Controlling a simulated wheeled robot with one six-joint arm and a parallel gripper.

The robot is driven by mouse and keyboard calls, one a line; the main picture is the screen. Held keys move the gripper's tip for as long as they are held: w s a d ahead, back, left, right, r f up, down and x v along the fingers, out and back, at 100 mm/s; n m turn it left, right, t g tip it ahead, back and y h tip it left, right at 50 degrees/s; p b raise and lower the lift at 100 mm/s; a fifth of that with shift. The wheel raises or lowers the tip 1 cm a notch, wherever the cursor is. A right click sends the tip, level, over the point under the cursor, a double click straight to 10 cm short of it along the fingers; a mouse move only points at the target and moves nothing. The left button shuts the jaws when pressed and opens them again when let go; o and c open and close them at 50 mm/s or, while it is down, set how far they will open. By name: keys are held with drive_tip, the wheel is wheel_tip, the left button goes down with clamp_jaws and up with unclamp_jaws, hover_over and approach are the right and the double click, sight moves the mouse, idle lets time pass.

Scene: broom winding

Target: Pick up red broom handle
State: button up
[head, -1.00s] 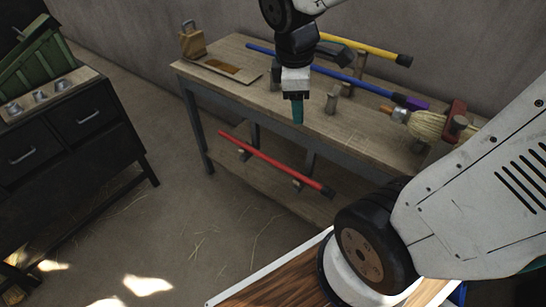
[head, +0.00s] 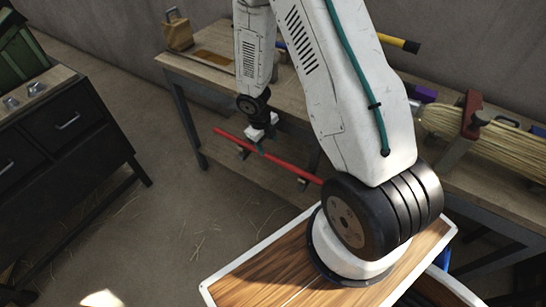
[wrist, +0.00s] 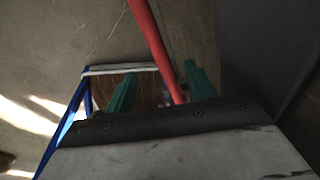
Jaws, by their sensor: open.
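The red broom handle (head: 285,166) rests slantwise on small supports at the lower shelf of the workbench. Its right end reaches behind my arm's base in the head view. My gripper (head: 261,148) is at the handle, left of its middle. In the wrist view the red handle (wrist: 152,45) runs down between the two teal fingers of my gripper (wrist: 160,88). The fingers stand apart on either side of it, with a gap visible on both sides. The handle's near part is hidden behind the gripper body.
The workbench (head: 205,78) top is above the lower shelf, close to my arm. A straw broom (head: 490,140) lies by a red clamp (head: 470,115) at right. A yellow handle (head: 398,42) lies at the back. A dark drawer cabinet (head: 70,140) stands left, with open floor between.

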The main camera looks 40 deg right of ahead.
sight(271, 156)
drive_tip(key=shift+w+d+f, duration=0.15)
drive_tip(key=shift+d+f, duration=0.05)
drive_tip(key=shift+f, duration=0.8)
drive_tip(key=shift+s+d+f, duration=0.15)
drive_tip(key=shift+s+f, duration=0.05)
drive_tip(key=shift+f, duration=0.75)
drive_tip(key=shift+s+d+f, duration=0.15)
drive_tip(key=shift+f, duration=0.8)
drive_tip(key=shift+s+d+f, duration=0.15)
drive_tip(key=shift+s+f, duration=0.05)
drive_tip(key=shift+f, duration=0.75)
clamp_jaws()
